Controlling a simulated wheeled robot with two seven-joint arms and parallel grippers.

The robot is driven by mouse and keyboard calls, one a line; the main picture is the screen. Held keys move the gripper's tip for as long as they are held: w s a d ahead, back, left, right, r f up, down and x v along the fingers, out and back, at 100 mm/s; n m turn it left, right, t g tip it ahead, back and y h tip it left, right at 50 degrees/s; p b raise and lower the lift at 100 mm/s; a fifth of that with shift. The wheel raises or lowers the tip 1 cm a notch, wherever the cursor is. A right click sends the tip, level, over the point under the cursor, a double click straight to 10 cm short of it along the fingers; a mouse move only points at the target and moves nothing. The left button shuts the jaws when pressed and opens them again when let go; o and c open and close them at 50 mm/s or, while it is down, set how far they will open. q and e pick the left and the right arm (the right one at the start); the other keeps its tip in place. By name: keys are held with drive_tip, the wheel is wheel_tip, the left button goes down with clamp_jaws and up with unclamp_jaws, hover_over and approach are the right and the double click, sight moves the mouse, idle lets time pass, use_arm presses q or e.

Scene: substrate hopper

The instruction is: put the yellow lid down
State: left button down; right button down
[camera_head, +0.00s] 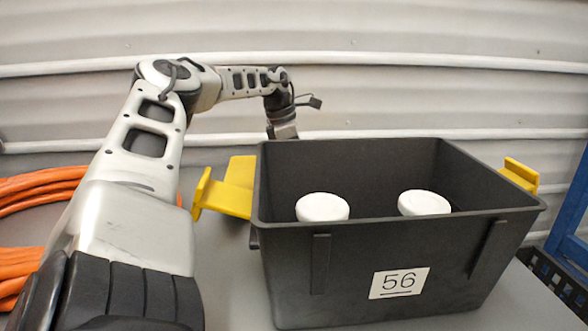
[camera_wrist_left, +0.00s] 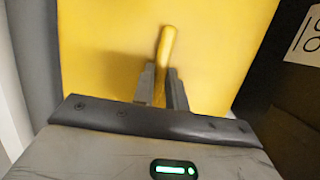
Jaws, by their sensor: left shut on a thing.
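The yellow lid (camera_wrist_left: 100,50) fills most of the left wrist view as a flat panel with a raised bar handle (camera_wrist_left: 167,42). My left gripper (camera_wrist_left: 160,77) is shut on that handle. In the head view my left arm reaches behind the dark bin, and its gripper is hidden by the bin. A yellow piece with an upturned end (camera_head: 230,190) shows left of the bin, and another yellow piece (camera_head: 520,174) shows at its right. I cannot tell whether either belongs to the held lid. My right gripper is in neither view.
The open dark bin (camera_head: 300,250), labelled 56, holds two white-topped round things (camera_head: 322,207). Orange hose (camera_head: 35,187) lies coiled at the left. A blue frame (camera_head: 572,205) and a black crate (camera_head: 555,280) stand at the right. A ribbed wall closes the back.

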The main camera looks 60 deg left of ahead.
use_arm(q)
drive_tip(key=shift+f, duration=1.05)
drive_tip(key=shift+f, duration=0.15)
drive_tip(key=c, duration=1.4)
unclamp_jaws()
drive_tip(key=shift+r, duration=0.3)
drive_tip(key=p+v, duration=0.1)
drive_tip(key=v, duration=1)
drive_tip(key=shift+s+r, duration=0.2)
drive_tip(key=shift+r, duration=0.15)
drive_tip(key=shift+a, duration=0.1)
